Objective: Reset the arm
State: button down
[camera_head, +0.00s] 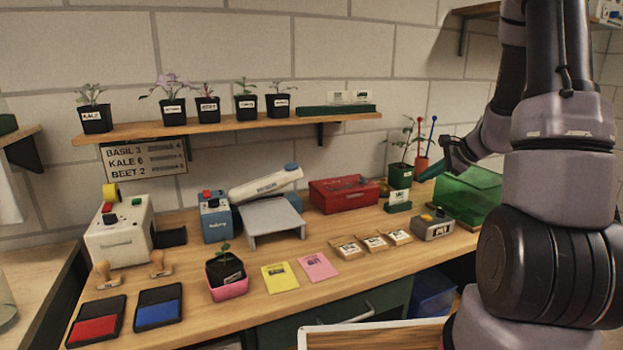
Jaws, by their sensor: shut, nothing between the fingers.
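My arm stands large at the right of the head view. It bends down behind its own upper links to my gripper (447,150), which is small, dark and partly hidden by my wrist. The gripper is shut with nothing held. It appears above the right end of the bench, near the potted plant with the green pot (400,176) and in front of the wall. A dark teal piece (430,172) shows just below it; I cannot tell what it belongs to.
A translucent green box (468,196) and a grey device (432,226) stand near my arm. A red toolbox (343,194), seed packets (373,241) and a pink-potted seedling (227,287) stand on the bench. A wall shelf (225,127) holds several potted seedlings. A wood-framed board (375,335) is at the bottom.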

jog(key=s+a+r+n+g, duration=0.1)
jog(key=s+a+r+n, duration=0.3)
jog(key=s+a+r, duration=0.3)
jog(key=s+a+r+n+g, duration=0.1)
jog(key=s+a+r+n, duration=0.35)
jog(key=r, duration=0.35)
jog(key=s+r+n+t+h, duration=0.1)
jog(key=s+r+n+h, duration=0.2)
jog(key=s, duration=1)
notch_tip(320, 180, up, 4)
jog(key=a+n, duration=0.1)
jog(key=n, duration=0.2)
jog(key=shift+s+t+h, duration=0.3)
jog(key=shift+s, duration=0.05)
